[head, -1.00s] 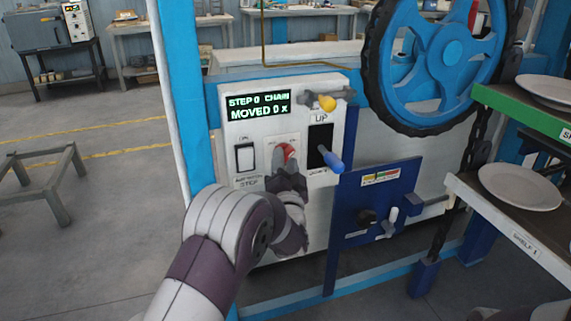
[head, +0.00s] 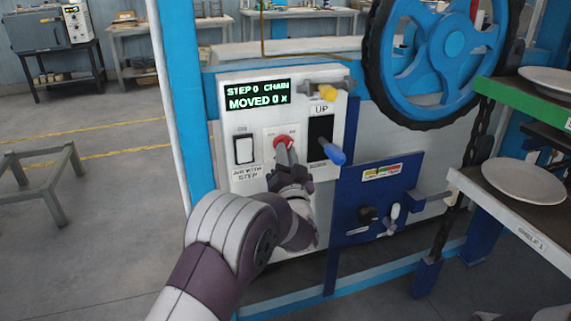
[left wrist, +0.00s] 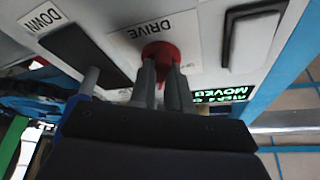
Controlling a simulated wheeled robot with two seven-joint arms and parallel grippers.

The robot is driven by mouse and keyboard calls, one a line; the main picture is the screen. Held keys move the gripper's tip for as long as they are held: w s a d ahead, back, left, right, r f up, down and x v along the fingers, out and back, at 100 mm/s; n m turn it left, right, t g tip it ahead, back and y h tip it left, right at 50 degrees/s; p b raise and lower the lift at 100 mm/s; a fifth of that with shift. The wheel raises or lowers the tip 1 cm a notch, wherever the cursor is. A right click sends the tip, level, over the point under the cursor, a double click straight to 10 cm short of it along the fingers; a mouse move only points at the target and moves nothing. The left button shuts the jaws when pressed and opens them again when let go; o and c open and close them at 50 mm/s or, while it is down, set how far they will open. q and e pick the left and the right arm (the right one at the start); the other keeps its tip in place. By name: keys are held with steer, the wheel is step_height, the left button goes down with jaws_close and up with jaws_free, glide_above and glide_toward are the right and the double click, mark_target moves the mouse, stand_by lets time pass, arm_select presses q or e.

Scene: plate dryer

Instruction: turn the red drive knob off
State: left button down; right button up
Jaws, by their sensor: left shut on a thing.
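The red drive knob (head: 284,142) sits on the white control panel (head: 262,200), below the green-lit display. In the left wrist view the red knob (left wrist: 161,53) shows beside the DRIVE label. My left gripper (head: 285,158) reaches the knob from below and in front. In the left wrist view both fingers of the left gripper (left wrist: 163,72) are close together on the knob, shut on it. The fingers hide part of the knob, so I cannot tell its exact setting. My right gripper is not in view.
A white rocker switch (head: 244,150) is left of the knob. A blue handwheel (head: 450,45) and shelves with plates (head: 523,181) stand to the right.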

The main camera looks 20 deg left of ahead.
arm_select(q)
steer(key=n+g+y+b, duration=0.1)
steer(key=n+y+b, duration=0.1)
steer(key=n, duration=0.3)
steer(key=n+g+y+b, duration=0.2)
steer(key=n, duration=0.4)
steer(key=d+n+g+y+b, duration=0.1)
steer(key=n+y+b, duration=0.1)
steer(key=n, duration=0.4)
steer(key=shift+w+y+b, duration=0.3)
steer(key=shift+y, duration=0.2)
steer(key=shift+r+n+g+y, duration=0.1)
steer(key=shift+n+g+y, duration=0.2)
steer(key=shift+n+g, duration=1.25)
steer(key=shift+n+t, duration=0.25)
steer(key=shift+n, duration=0.4)
steer(key=c, duration=1.1)
jaws_free()
steer(key=shift+w, duration=0.1)
